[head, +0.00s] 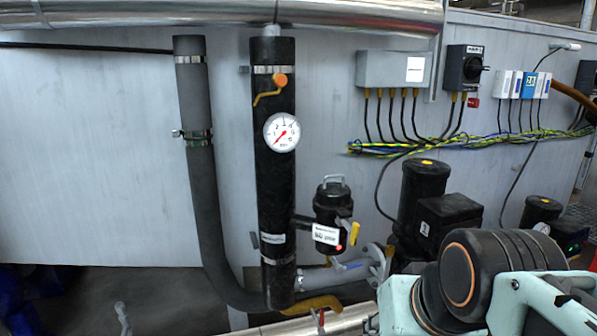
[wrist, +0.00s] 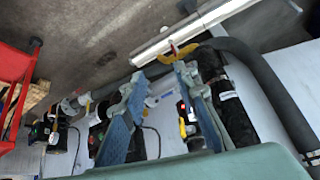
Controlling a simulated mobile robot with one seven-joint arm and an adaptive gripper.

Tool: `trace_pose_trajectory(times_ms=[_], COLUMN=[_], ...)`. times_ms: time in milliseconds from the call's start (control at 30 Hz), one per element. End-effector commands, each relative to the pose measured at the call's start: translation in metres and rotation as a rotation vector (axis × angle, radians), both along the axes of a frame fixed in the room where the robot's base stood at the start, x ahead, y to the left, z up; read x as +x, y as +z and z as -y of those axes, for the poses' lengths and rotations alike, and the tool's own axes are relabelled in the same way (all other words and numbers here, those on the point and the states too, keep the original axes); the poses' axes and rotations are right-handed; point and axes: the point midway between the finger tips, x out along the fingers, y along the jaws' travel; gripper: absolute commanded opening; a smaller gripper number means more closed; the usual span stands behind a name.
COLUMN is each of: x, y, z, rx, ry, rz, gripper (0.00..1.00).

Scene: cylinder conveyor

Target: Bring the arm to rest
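My gripper (wrist: 159,76) shows in the wrist view. Its two blue-padded fingers stand well apart, so it is open, and nothing is held between them. Beyond the fingers are pipes and the grey wall; the fingers do not visibly touch them. In the head view, part of my arm (head: 470,280), teal with black joint covers, fills the lower right corner. My gripper is outside the head view.
A black vertical pipe (head: 274,200) with a round gauge (head: 282,132) stands before the grey wall (head: 90,160). Black pumps (head: 423,190) are close behind my arm. Cables hang from a grey box (head: 385,70). A red frame (wrist: 14,75) is at the wrist view's left.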

Motion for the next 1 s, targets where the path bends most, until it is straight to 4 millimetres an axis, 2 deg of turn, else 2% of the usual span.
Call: trace_pose_trajectory(times_ms=[33,67,100,1000], x=[-0.025,-0.04,-0.036,-0.033], y=[-0.004,-0.01,0.011,0.245], z=[0.003,0.004,0.003,0.002], rx=[-0.051,-0.084,-0.076,-0.067], ry=[0.015,0.024,0.028,0.027], rz=[-0.052,-0.091,-0.086,-0.083], gripper=[0.28,0.28,0.28,0.28])
